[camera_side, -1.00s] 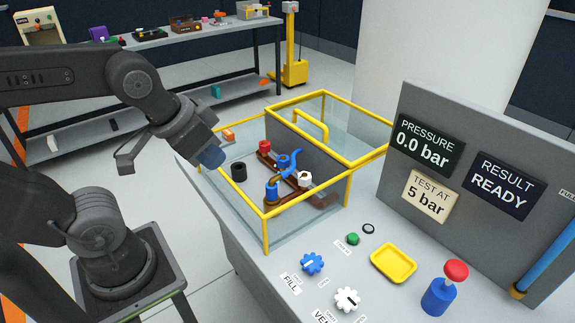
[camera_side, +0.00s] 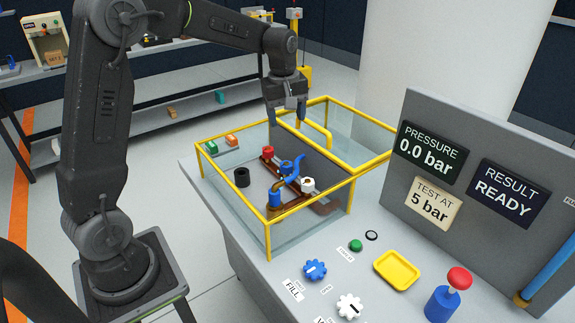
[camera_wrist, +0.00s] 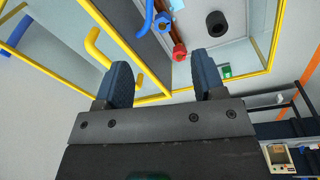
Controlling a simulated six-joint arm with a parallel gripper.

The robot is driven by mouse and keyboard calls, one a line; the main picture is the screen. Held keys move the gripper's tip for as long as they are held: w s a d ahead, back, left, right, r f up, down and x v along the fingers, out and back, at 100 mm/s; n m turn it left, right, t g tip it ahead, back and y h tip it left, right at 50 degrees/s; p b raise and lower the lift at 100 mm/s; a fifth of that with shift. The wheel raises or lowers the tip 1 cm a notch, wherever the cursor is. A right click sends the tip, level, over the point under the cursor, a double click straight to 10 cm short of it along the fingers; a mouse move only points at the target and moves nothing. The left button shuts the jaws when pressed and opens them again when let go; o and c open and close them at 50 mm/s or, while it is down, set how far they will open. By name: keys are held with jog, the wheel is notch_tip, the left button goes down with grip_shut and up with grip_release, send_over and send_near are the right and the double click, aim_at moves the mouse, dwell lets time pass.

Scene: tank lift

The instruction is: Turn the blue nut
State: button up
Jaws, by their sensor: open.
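Inside the clear, yellow-framed tank (camera_side: 268,240), a brown manifold carries blue fittings. Another blue part (camera_side: 287,168) with a curved blue handle sits mid-manifold; I cannot tell which is the nut. A red fitting (camera_side: 267,152) and a white one (camera_side: 307,185) sit beside them. My gripper (camera_side: 287,114) is open and empty, above the tank's far side, pointing down. In the wrist view, my gripper (camera_wrist: 163,84) has its fingers apart, with a red fitting (camera_wrist: 179,51) and the blue handle (camera_wrist: 149,14) beyond.
Yellow tank rails and a yellow arched handle (camera_side: 316,133) stand close below my gripper. A black cylinder (camera_side: 242,177) and small green and orange blocks are in the tank.

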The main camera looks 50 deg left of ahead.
aim_at(287, 165)
jog(key=w+a+f+n+g, duration=0.1)
jog(key=w+a+f+n, duration=0.35)
jog(key=f, duration=0.25)
jog(key=shift+m, duration=0.45)
jog(key=f, duration=1.2)
jog(key=shift+s+a+f, duration=0.2)
jog(key=shift+s+f, duration=0.1)
jog(key=shift+f, duration=0.1)
jog(key=c, duration=0.9)
